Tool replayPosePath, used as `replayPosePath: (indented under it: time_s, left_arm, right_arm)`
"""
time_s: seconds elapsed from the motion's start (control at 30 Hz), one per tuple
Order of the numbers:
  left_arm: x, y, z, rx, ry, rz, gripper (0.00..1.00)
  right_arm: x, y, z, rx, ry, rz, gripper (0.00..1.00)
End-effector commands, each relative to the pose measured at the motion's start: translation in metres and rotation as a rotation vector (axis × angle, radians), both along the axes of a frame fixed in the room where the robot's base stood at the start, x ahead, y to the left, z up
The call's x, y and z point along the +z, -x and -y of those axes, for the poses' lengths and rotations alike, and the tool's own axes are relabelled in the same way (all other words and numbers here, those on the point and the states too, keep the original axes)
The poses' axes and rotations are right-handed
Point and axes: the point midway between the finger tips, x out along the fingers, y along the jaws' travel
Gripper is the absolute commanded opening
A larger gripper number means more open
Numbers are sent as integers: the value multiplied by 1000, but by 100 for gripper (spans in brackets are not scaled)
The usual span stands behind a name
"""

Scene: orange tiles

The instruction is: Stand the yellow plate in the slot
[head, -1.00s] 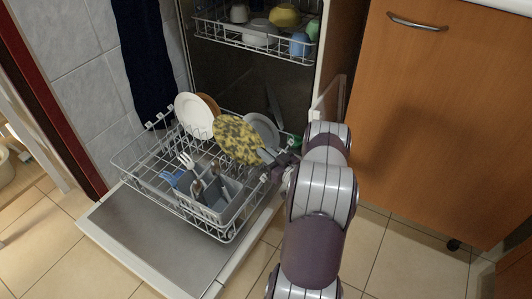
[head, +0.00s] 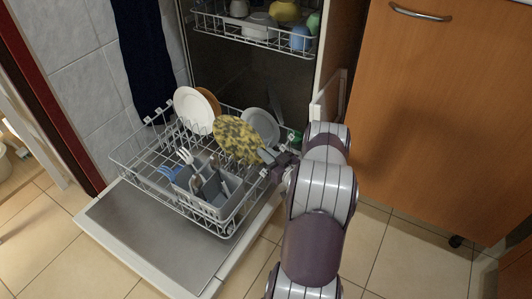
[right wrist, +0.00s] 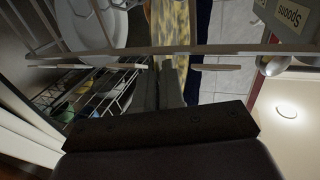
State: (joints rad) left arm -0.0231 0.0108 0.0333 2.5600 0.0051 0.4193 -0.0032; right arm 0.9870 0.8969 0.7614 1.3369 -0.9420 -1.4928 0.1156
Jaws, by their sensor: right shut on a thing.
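The yellow plate (head: 236,138), mottled with dark patches, is tilted over the lower dishwasher rack (head: 131,165), between the white plate and the grey plate. My right gripper (head: 267,156) is shut on its right edge. In the right wrist view the yellow plate (right wrist: 174,28) runs up from between the fingers (right wrist: 171,84), seen nearly edge-on behind the rack wires. I cannot tell which slot lies under it or whether it touches the rack. My left gripper is not in view.
A white plate (head: 190,108) and a brown plate (head: 209,100) stand at the back left of the rack, a grey plate (head: 261,125) at the right. The grey cutlery basket (head: 207,207) stands in front. The upper rack (head: 255,40) holds cups and bowls. The open door (head: 150,238) lies below.

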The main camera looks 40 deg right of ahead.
Motion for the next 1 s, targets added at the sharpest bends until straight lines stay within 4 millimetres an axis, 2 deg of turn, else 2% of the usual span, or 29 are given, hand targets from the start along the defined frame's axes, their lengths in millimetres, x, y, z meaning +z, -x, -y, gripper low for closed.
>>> replayPosePath:
  time_s: [0.93, 1.0]
  left_arm:
    - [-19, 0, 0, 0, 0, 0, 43]
    - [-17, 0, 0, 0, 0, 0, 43]
  right_arm:
    - [-23, 0, 0, 0, 1, 3, 0]
    - [-22, 0, 0, 0, 1, 3, 28]
